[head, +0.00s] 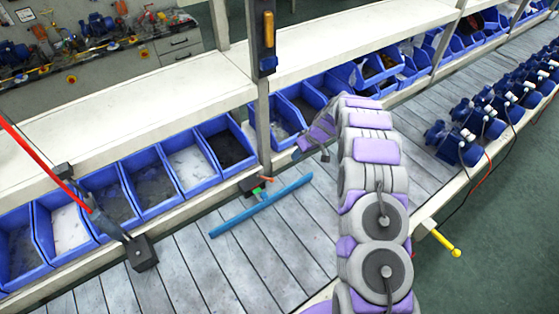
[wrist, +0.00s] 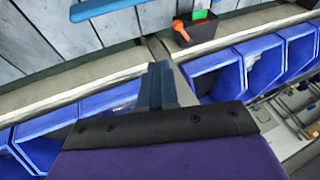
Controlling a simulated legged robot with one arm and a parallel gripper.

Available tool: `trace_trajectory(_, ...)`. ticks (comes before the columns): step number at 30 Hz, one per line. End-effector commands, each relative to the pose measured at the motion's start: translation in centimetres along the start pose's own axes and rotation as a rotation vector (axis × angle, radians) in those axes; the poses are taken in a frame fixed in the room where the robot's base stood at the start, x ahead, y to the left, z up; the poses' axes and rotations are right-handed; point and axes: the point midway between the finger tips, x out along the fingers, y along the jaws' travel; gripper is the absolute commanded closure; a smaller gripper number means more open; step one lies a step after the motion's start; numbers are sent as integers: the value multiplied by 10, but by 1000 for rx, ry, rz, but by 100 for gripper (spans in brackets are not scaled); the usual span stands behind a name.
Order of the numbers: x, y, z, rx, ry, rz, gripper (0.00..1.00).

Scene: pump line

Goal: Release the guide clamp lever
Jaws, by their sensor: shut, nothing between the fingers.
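A small orange lever (head: 266,179) sits on a dark clamp block (head: 250,187) at the conveyor's far edge. A blue guide bar (head: 262,204) lies across the slats just in front of it. In the wrist view the orange lever (wrist: 180,30) sticks out of the dark block (wrist: 200,32), which has a green patch on top; the blue bar (wrist: 103,8) is at the upper left. My gripper (head: 299,149) is to the right of the block and apart from it. Its fingers (wrist: 159,75) are shut and empty, over the edge by the blue bins.
Blue bins (head: 188,165) line the conveyor's far side under a white shelf (head: 110,115). An upright post (head: 263,125) stands behind the clamp block. A dark stand with a red rod (head: 35,145) is at left. Blue pumps (head: 455,143) stand at right. The slats (head: 200,275) at front are clear.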

Motion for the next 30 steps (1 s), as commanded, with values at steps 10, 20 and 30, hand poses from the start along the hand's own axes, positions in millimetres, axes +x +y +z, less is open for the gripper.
trace_trajectory(10, 42, 1, -1, -1, -4, -3, 100)
trace_trajectory(20, 98, 1, 0, -1, -3, -2, 100)
trace_trajectory(30, 128, -21, 5, 0, -1, -1, 100)
